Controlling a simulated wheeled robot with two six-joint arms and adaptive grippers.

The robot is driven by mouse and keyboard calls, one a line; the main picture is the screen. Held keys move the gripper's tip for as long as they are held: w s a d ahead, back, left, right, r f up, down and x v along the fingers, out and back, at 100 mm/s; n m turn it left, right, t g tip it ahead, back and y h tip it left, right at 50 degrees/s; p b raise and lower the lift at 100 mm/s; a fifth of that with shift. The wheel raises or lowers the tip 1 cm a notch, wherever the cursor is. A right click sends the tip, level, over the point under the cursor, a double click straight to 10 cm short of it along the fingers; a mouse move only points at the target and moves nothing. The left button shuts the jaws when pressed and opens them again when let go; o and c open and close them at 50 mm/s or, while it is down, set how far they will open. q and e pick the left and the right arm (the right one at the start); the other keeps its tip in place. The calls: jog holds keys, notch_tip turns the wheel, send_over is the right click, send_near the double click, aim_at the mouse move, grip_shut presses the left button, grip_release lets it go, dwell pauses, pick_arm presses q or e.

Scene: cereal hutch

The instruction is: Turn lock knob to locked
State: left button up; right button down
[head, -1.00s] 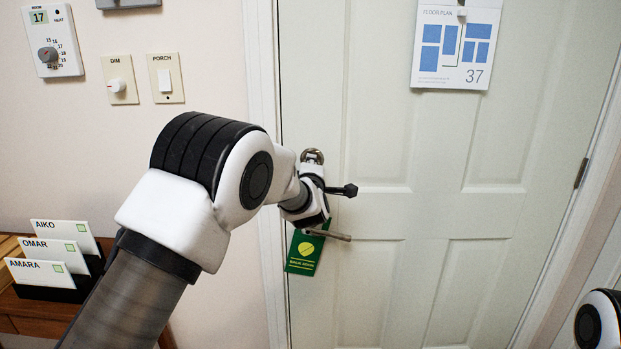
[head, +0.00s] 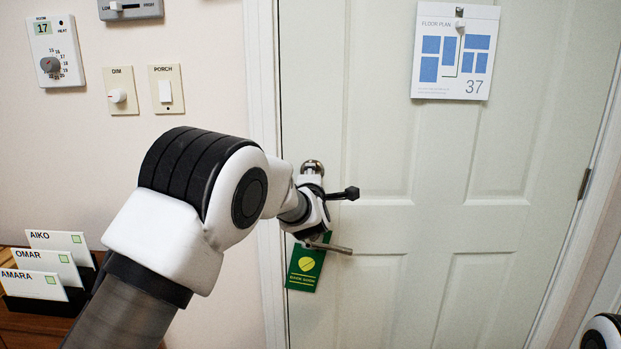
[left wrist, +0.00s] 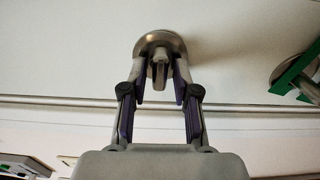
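The lock knob (head: 312,166) is a round metal piece on the white door (head: 375,290), above the lever handle. In the left wrist view the lock knob (left wrist: 160,44) shows as a metal dome with a small upright thumb-turn (left wrist: 160,72). My left gripper (left wrist: 161,76) has its two fingers on either side of the thumb-turn, with narrow gaps that seem to remain. In the head view my left wrist hides much of the area just below the lock. My right gripper is out of view.
The lever handle (head: 330,247) with a green hanger (head: 305,268) is just below my left gripper. A floor plan (head: 455,52) hangs on the door. A dimmer (head: 119,92), porch switch (head: 166,90) and thermostat (head: 54,52) are on the left wall. Name cards (head: 48,262) stand lower left.

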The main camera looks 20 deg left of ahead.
pick_arm(q)
jog(key=v, duration=0.7)
jog(key=shift+s, duration=0.25)
